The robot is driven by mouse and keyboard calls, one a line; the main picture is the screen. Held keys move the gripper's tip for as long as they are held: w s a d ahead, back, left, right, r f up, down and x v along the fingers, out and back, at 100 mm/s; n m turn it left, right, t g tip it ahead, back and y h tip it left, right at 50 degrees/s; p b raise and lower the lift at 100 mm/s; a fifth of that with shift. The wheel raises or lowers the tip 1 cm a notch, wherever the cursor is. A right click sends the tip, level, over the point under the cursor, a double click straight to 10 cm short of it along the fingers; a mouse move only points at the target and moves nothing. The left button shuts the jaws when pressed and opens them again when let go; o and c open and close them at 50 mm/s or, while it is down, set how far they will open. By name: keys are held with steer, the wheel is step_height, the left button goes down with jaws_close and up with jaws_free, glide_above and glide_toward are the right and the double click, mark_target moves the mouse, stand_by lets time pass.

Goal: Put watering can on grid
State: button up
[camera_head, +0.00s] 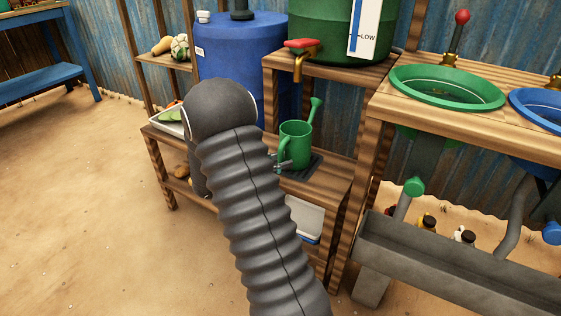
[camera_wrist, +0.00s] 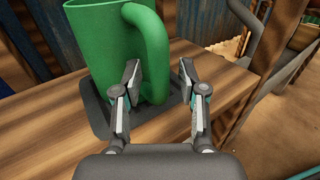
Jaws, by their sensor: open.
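A green watering can (camera_head: 295,144) stands upright on a dark grid (camera_head: 304,168) on the lower wooden shelf, below the brass tap. In the wrist view the can's green body (camera_wrist: 105,45) and curved handle (camera_wrist: 152,55) are close in front of me, above the dark grid (camera_wrist: 97,112). My gripper (camera_wrist: 160,75) is open, its two fingers spread. The left finger is close by the lower part of the handle; I cannot tell whether they touch. In the head view my arm hides most of my gripper (camera_head: 283,163).
A green tank (camera_head: 330,32) with a red-handled tap (camera_head: 301,46) stands above the can. A blue barrel (camera_head: 235,50) is behind my arm. The sink bench with green (camera_head: 445,88) and blue basins is at right. Bare shelf (camera_head: 328,187) lies beside the grid.

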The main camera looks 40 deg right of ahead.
steer(key=shift+r, duration=0.2)
steer(key=w+a, duration=0.2)
steer(key=a, duration=0.9)
steer(key=s+a+r+m+y, duration=0.2)
steer(key=s+r+m+y, duration=0.15)
steer(key=s, duration=0.35)
steer(key=s+a+r+m+y, duration=0.25)
steer(key=s+m+y, duration=0.2)
steer(key=s, duration=0.25)
steer(key=s+a+r+m+t+y, duration=0.2)
steer(key=s+a+m+t+y, duration=0.2)
steer(key=s+a, duration=0.1)
steer(key=s+a+r+m+t+y, duration=0.2)
steer(key=s+a+t+y, duration=0.3)
steer(key=a, duration=0.3)
steer(key=shift+a+r+m+y, duration=0.15)
steer(key=shift+r+m+y, duration=0.2)
steer(key=shift+m, duration=0.55)
